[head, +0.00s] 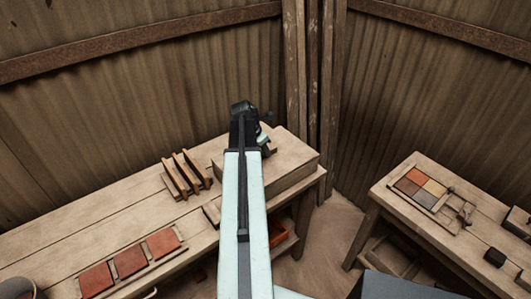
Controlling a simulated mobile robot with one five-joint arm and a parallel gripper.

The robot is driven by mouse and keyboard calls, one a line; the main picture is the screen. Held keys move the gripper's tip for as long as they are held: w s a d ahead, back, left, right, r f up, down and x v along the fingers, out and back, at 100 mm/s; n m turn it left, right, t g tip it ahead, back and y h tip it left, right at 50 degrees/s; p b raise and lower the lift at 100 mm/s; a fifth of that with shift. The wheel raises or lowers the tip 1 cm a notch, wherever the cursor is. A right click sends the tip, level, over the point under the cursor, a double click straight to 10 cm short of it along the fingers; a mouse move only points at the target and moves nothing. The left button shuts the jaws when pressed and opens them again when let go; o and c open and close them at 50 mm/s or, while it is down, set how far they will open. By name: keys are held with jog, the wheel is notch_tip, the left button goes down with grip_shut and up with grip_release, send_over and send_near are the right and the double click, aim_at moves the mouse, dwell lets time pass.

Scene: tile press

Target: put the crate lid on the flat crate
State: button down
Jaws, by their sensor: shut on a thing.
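A flat, box-shaped wooden piece (294,166) sits at the right end of the left bench. Its top looks closed and pale. I cannot tell from this view whether it is the flat crate with the crate lid on it, or where one ends and the other begins. My arm crosses in front of its left part. My gripper (266,143) is small and dark at the arm's far end, over the back left part of this piece. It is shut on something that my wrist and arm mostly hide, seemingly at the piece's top.
On the left bench (90,222) stand a wooden rack (186,175) and a tray with red tiles (130,261). An orange-red bin shows below the bench. The right bench (400,191) holds a board with coloured tiles (420,188) and a black block (494,257). Floor lies between the benches.

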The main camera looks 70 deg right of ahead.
jog(key=shift+s+f+b, duration=0.15)
jog(key=shift+f+b, duration=0.45)
jog(key=shift+b, duration=0.05)
jog(key=c, duration=1.3)
grip_release()
jog(key=shift+r, duration=0.1)
jog(key=shift+r+p, duration=0.65)
jog(key=shift+p, duration=0.1)
jog(key=p+v, duration=1.1)
jog(key=v, duration=0.1)
jog(key=shift+f, duration=0.1)
